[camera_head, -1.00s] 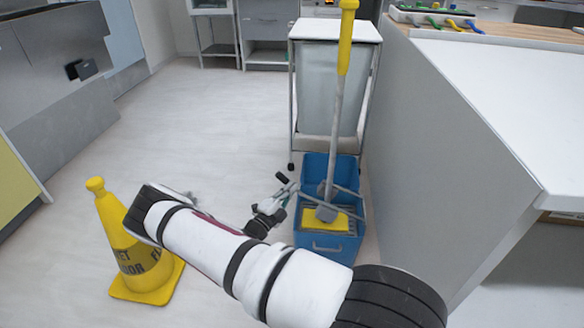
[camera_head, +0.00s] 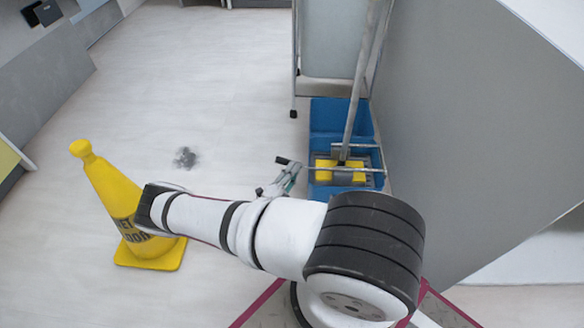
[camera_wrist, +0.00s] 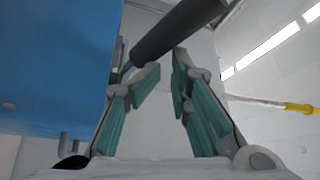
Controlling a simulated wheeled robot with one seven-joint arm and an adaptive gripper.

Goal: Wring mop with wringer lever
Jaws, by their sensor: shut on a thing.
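The blue mop bucket (camera_head: 328,115) stands against the grey cabinet side, with a metal wringer on it. The mop's grey shaft (camera_head: 362,80) rises from the wringer, its top out of frame. Its yellow head (camera_head: 325,172) sits at the wringer, partly covered by metal bars. The wringer lever (camera_head: 310,166) reaches left past the bucket rim and ends in a black grip (camera_head: 283,160). My gripper (camera_head: 291,172) is at this lever, partly hidden by my arm.
A yellow wet-floor cone (camera_head: 112,190) stands left of my arm. A wheeled cart (camera_head: 335,40) stands behind the bucket. The grey cabinet side (camera_head: 460,130) closes off the right.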

